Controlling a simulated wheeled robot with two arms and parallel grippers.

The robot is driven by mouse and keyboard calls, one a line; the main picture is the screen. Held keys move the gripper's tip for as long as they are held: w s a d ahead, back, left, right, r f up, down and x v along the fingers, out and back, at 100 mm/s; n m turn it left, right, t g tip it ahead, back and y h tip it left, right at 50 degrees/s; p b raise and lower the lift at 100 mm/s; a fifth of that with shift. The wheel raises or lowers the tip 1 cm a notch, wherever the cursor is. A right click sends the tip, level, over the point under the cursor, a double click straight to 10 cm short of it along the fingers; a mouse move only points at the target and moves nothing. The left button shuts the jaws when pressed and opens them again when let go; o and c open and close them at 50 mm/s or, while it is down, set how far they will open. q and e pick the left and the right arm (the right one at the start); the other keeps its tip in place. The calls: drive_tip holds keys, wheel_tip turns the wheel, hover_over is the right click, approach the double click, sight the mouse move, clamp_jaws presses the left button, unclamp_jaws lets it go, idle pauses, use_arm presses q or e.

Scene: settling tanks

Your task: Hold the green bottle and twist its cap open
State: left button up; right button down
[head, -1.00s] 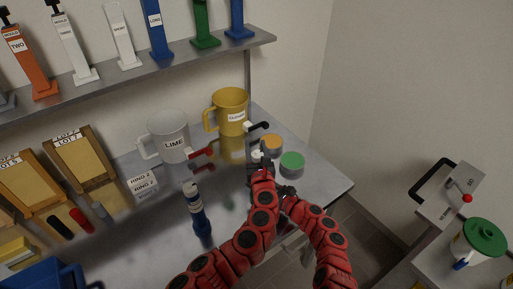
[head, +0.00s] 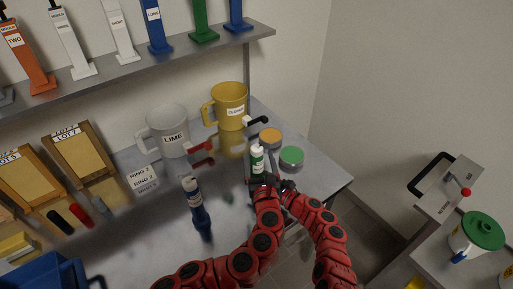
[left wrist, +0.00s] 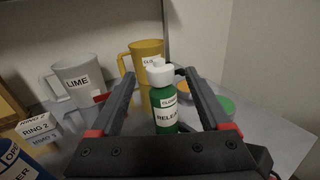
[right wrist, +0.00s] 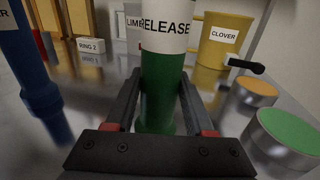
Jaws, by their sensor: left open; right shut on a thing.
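The green bottle (head: 257,162) stands upright, with a white cap (head: 257,149) on its top. My right gripper (right wrist: 159,95) is shut on the bottle's green body (right wrist: 160,85), below the label. In the head view the right gripper is largely hidden behind the left.
A grey LIME mug (head: 168,128) and a yellow CLOVER mug (head: 229,104) stand behind on the metal bench. An orange-lidded jar (head: 270,138) and a green-lidded jar (head: 291,158) stand close at right. A blue bottle (head: 197,208) stands at left.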

use_arm(q)
drive_tip(key=shift+s+d, duration=0.15)
drive_tip(key=shift+s, duration=1)
drive_tip(key=shift+s+d, duration=0.15)
drive_tip(key=shift+s, duration=1)
use_arm(e)
drive_tip(key=shift+c, duration=0.9)
unclamp_jaws()
drive_tip(key=v, duration=1.2)
use_arm(q)
drive_tip(key=shift+f, duration=0.1)
use_arm(e)
drive_tip(key=shift+f, duration=0.1)
